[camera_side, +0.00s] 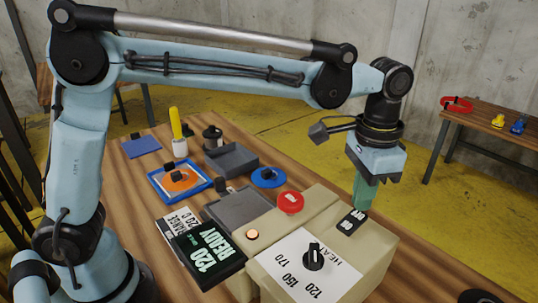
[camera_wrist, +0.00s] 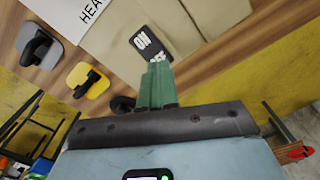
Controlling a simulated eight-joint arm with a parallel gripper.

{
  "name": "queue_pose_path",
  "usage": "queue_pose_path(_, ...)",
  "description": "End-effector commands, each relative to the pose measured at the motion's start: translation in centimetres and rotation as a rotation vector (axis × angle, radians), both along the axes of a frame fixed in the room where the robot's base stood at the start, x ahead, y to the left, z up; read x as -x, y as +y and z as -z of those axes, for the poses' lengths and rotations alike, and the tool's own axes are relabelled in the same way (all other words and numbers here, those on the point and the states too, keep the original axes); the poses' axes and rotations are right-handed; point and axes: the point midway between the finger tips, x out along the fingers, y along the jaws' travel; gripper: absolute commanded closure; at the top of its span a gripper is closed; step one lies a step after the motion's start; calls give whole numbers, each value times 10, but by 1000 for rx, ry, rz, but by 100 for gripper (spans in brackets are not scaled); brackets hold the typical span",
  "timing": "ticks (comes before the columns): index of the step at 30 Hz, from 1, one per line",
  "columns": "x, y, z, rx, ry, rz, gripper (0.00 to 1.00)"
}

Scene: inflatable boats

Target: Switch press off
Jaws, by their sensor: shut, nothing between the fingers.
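The press (camera_side: 384,245) is a beige box with a dark display (camera_side: 208,250) reading 120 READY. In the wrist view the switch (camera_wrist: 148,40) shows ON, with more lettering partly hidden by my fingers. My gripper (camera_side: 362,205) has green fingers pointing down, shut and empty, at the switch's far edge. In the wrist view the fingertips (camera_wrist: 157,62) overlap the switch's edge. I cannot tell whether they touch it or which way it is tilted.
A grey plate (camera_side: 238,208) lies beside the press. The space above the press is otherwise clear.

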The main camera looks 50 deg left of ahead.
Motion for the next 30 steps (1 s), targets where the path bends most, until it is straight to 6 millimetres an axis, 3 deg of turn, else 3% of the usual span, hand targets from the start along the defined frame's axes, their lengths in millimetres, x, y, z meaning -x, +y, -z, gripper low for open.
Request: queue_pose_path(30, 0, 0, 16, 0, 0, 0, 100)
